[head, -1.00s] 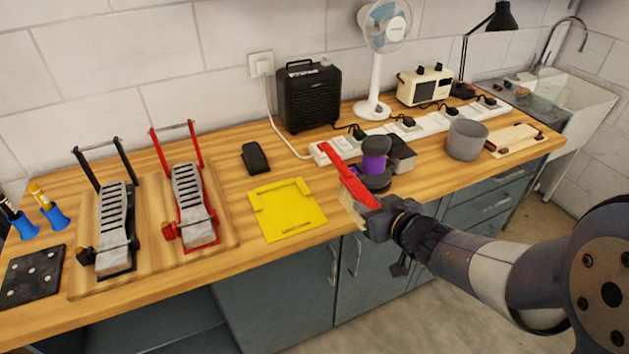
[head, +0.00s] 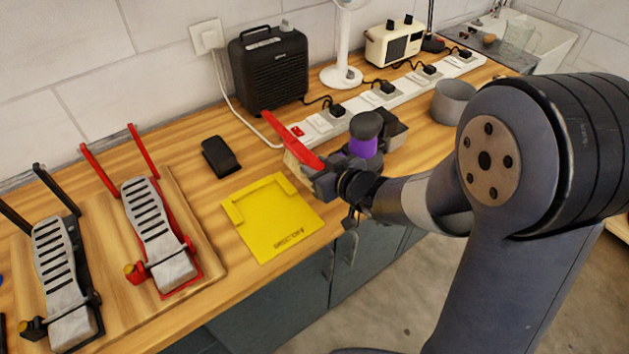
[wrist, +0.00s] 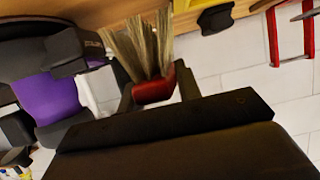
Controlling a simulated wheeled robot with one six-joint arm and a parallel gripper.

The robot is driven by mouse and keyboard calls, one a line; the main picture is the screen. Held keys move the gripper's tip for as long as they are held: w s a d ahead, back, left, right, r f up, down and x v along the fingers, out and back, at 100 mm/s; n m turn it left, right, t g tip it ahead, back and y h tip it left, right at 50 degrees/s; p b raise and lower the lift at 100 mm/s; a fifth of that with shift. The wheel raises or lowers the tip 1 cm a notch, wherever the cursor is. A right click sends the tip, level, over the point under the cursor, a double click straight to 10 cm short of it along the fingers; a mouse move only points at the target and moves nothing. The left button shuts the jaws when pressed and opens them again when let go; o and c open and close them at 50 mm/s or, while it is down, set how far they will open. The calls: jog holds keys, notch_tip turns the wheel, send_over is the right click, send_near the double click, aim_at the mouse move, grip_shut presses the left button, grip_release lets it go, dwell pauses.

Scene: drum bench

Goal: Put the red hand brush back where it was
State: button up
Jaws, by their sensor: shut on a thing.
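The red hand brush (head: 291,139) is held in my gripper (head: 326,180), tilted, with its red handle reaching up and left and its pale bristles on the lower left side. In the head view it hangs over the bench between the yellow tray (head: 268,246) and the power strip (head: 320,124). In the wrist view the brush's red body (wrist: 155,88) sits between the fingers of my gripper (wrist: 158,92), with the straw-coloured bristles fanning out above. The yellow tray has raised edges and lies empty on the bench.
A purple and dark grey object (head: 364,140) stands just behind my gripper. A grey cup (head: 454,102) is at its right. A black pedal (head: 221,157) and a black heater-like box (head: 269,70) stand behind the tray. Two drum pedals, one red (head: 152,215), are at the left.

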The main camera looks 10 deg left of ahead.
notch_tip(320, 180, down, 4)
jog(key=shift+f, duration=0.1)
dwell(0.4)
